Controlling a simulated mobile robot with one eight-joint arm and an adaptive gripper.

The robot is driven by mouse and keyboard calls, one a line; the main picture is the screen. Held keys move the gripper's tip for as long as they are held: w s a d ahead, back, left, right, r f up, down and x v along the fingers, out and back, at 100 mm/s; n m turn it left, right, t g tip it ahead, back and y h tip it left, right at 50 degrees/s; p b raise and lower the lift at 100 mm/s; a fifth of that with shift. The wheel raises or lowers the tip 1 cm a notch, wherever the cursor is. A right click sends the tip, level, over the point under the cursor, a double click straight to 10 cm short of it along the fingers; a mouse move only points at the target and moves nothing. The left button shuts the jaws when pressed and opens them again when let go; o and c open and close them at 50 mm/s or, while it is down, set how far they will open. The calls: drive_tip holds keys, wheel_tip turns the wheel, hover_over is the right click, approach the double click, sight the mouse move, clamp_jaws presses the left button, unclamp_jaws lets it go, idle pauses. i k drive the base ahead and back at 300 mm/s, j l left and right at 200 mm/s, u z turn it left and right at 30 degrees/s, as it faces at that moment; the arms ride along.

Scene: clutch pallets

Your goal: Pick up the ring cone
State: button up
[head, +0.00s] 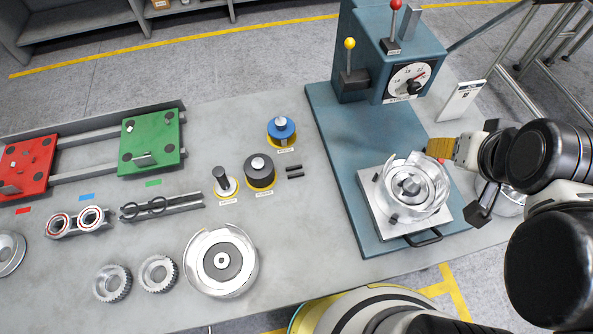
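My gripper (476,185) is at the right of the head view, beside the blue press base. A dark finger pad shows at its lower side, and its other finger is not clear, so its opening cannot be told. A shiny metal round part (510,201) lies on the table under my gripper, partly hidden by it. A shiny clear-looking ring-shaped part (432,182) sits on the plate of the press, around a grey hub, left of my gripper. Which round part is the ring cone cannot be told for sure.
The blue press (338,150) has a yellow-knobbed and a red-knobbed lever. A white sign (461,101) stands behind my gripper. A metal drum (220,287), two gears (112,284), and red (30,160) and green (165,133) pallets are to the left. The table between drum and press is clear.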

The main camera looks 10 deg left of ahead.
sight(413, 183)
drive_tip(key=k+j+u, duration=0.1)
drive_tip(key=j, duration=0.25)
drive_tip(key=k+j, duration=0.15)
drive_tip(key=j, duration=0.2)
drive_tip(key=k+j+u, duration=0.15)
drive_tip(key=j, duration=0.55)
drive_tip(key=k+j+u, duration=0.15)
drive_tip(key=j, duration=0.25)
